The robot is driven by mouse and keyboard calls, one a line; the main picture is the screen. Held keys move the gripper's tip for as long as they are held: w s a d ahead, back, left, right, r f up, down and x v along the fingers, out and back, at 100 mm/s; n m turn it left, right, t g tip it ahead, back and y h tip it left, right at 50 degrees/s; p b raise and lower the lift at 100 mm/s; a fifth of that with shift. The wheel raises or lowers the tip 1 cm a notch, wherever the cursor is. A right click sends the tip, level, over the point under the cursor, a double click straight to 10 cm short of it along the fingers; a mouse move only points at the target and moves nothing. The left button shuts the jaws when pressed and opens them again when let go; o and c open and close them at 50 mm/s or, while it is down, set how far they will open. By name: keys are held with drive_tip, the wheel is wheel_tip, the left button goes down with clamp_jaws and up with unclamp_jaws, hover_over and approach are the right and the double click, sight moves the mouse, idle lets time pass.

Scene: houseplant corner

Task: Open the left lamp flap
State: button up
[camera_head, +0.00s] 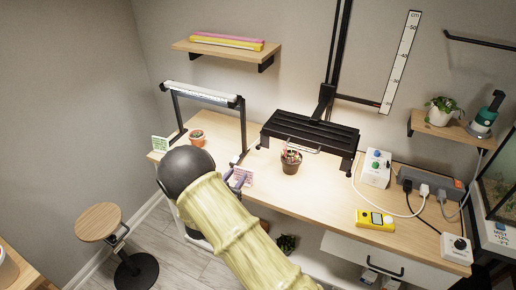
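The black ribbed lamp (312,132) hangs low over the middle of the desk, below a dark vertical post. A thin pale wire handle shows along its front edge, and dark brackets reach down at its front corners. I cannot make out which part is the left flap or how far it stands open. My arm, in a yellow sleeve with a dark round joint, fills the lower middle. A small grey-purple part, apparently my gripper (237,180), shows beside the sleeve, left of and nearer than the lamp. Its fingers are mostly hidden.
A potted cactus (291,161) stands just under the lamp's front. A yellow meter (375,220), switch box (376,168) and cables occupy the right.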

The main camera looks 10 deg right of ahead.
sight(257, 148)
drive_tip(key=shift+w, duration=0.1)
drive_tip(key=p+x, duration=0.3)
drive_tip(key=x, duration=1.4)
drive_tip(key=shift+p, duration=0.3)
drive_tip(key=shift+w+f, duration=0.1)
drive_tip(key=shift+d, duration=0.15)
clamp_jaws()
